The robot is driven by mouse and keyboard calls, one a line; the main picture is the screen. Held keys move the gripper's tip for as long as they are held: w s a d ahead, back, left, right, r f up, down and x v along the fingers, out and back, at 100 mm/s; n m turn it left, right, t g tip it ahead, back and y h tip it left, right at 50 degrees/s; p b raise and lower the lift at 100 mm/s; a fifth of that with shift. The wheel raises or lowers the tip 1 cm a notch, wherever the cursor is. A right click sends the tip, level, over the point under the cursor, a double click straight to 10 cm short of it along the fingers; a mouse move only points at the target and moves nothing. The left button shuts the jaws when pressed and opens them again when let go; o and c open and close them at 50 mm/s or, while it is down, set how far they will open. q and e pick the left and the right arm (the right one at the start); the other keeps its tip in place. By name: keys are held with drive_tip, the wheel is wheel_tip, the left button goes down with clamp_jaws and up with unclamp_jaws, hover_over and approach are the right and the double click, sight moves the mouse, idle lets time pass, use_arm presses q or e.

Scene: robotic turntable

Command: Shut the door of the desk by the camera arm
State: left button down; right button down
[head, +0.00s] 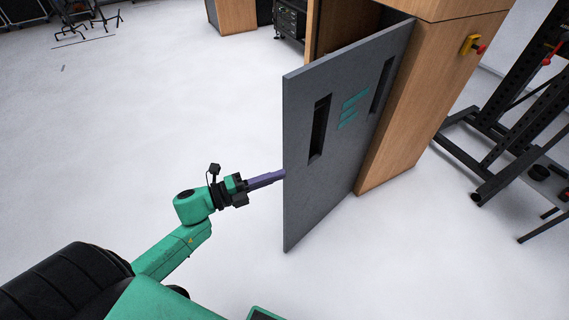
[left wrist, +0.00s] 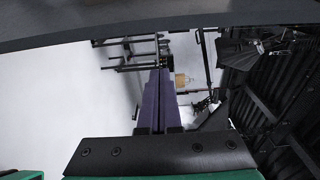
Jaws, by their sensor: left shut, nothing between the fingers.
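The grey desk door (head: 335,205) stands open at the right of the head view. It has two dark slots and a teal mark, and it is joined to the wooden desk (head: 395,140) along its right edge. My left gripper (head: 282,174) is shut, with its purple fingers pointing right and their tips at the door's free left edge. I cannot tell whether they touch it. In the left wrist view the shut fingers (left wrist: 158,98) show with nothing between them. A dark band across the top there may be the door's edge. My right gripper is not in view.
A black metal frame stand (head: 500,140) is at the right of the desk, by a yellow and red switch (head: 473,45). Another wooden cabinet (head: 232,14) stands at the back. The pale floor (head: 150,130) left of the door is clear.

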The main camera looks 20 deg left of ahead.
sight(285, 161)
use_arm(q)
drive_tip(key=shift+w+d, duration=0.15)
drive_tip(key=shift+w, duration=1.25)
drive_tip(key=shift+w+d, duration=0.1)
drive_tip(key=shift+w, duration=1.3)
